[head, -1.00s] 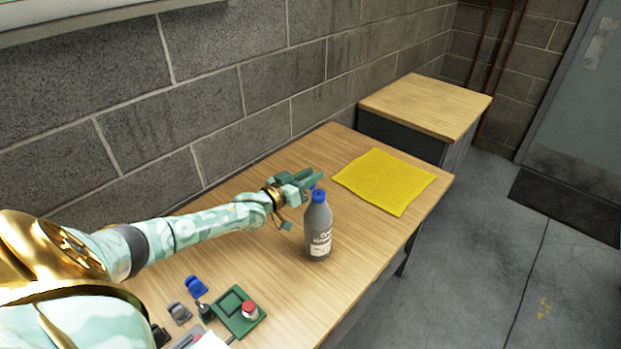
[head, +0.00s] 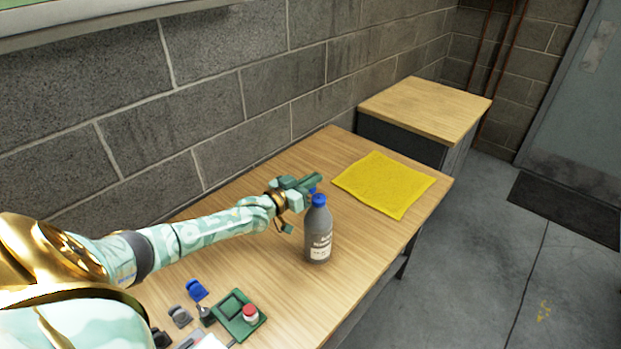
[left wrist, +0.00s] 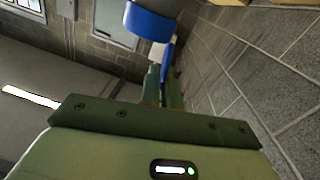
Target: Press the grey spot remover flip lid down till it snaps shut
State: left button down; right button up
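The spot remover is a grey bottle (head: 318,238) with a pale label and a blue cap (head: 319,200), upright on the wooden table. Its blue flip lid (head: 311,190) stands raised on the far side of the cap, partly hidden. In the left wrist view, the cap (left wrist: 149,22) is at the top and the lid (left wrist: 168,50) hangs beside it, just past the fingertips. My left gripper (head: 316,180) is behind the bottle, close to the raised lid. Its fingers (left wrist: 162,75) are together with nothing seen between them. I cannot tell whether they touch the lid. My right gripper is out of view.
A yellow cloth (head: 384,184) lies flat beyond the bottle. Nearer me are a green tray (head: 232,325) with a red-topped item (head: 250,313), and small blue (head: 196,289) and grey (head: 179,316) pieces. A block wall runs along the table's back edge.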

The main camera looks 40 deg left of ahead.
pick_arm(q)
jog(key=shift+d+r+m+p, duration=0.1)
jog(key=shift+d+m+p, duration=0.4)
jog(key=shift+m, duration=0.6)
jog(key=shift+s+d+f+m+p, duration=0.1)
jog(key=shift+d+m+p, duration=0.15)
jog(key=shift+m, duration=0.6)
jog(key=shift+s+d+f+m+p, duration=0.1)
jog(key=shift+d+m, duration=0.2)
jog(key=shift+m, duration=0.55)
jog(key=c, duration=1.6)
grip_release()
jog(key=s+a+p, duration=0.1)
jog(key=s+a, duration=0.1)
jog(key=s, duration=1.4)
jog(key=shift+a+p, duration=0.3)
jog(key=shift+a, duration=0.1)
